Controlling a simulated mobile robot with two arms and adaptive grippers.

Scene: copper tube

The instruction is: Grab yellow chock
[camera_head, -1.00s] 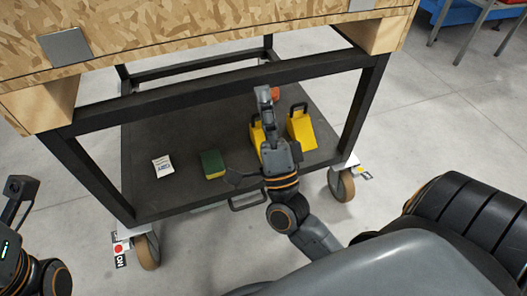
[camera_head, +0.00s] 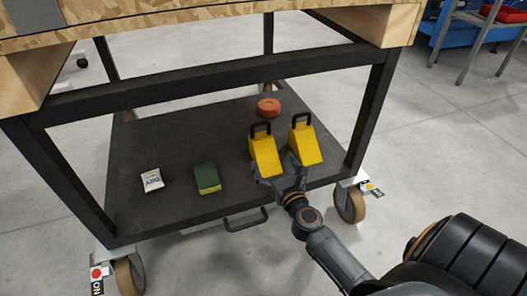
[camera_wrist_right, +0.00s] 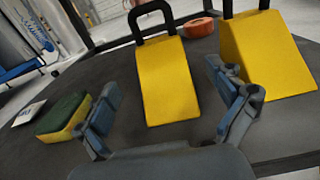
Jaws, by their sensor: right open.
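Two yellow chocks with black handles stand on the cart's lower shelf. The left chock (camera_head: 264,153) is directly in front of my right gripper (camera_head: 275,172). In the right wrist view this left chock (camera_wrist_right: 167,82) lies ahead, between the lines of the two open fingers (camera_wrist_right: 166,98), with its handle at the far end. The right chock (camera_head: 305,144) stands beside it; it also shows at the right of the wrist view (camera_wrist_right: 268,55). My right gripper is open and empty, low over the shelf's front edge. My left gripper is not in view.
A green and yellow sponge (camera_head: 207,178) and a white packet (camera_head: 152,180) lie left on the shelf (camera_head: 180,137). An orange roll (camera_head: 268,107) sits behind the chocks. Black legs and the upper frame (camera_head: 210,79) enclose the shelf.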

